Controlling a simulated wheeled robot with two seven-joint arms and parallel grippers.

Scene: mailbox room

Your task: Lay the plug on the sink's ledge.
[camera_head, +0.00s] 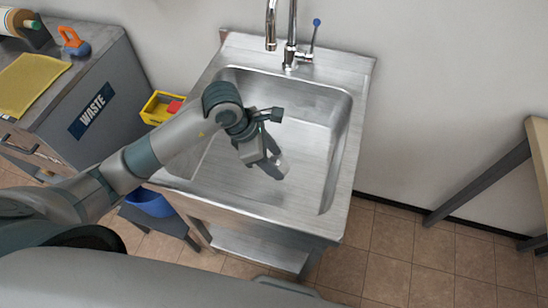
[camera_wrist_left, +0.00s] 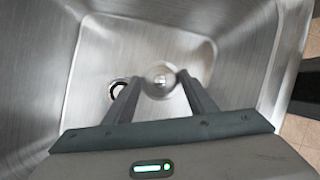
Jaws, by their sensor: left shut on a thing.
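The plug (camera_wrist_left: 162,80) is a round, shiny metal disc with a small knob. My left gripper (camera_head: 276,167) is shut on it and holds it over the sink basin. In the left wrist view the plug lies between the two fingertips. The drain (camera_wrist_left: 117,91) shows as a ring with a dark hole in the basin floor, left of the plug. The steel sink's ledge (camera_head: 345,64) runs behind the basin by the faucet, and its bare surface is clear there. My right gripper is not in view.
A faucet (camera_head: 291,45) with a blue-tipped lever (camera_head: 314,35) rises from the back ledge. Left of the sink are a yellow bin (camera_head: 155,107), a blue bucket (camera_head: 150,203) and a grey waste cabinet (camera_head: 88,90). A table (camera_head: 538,150) stands at the far right.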

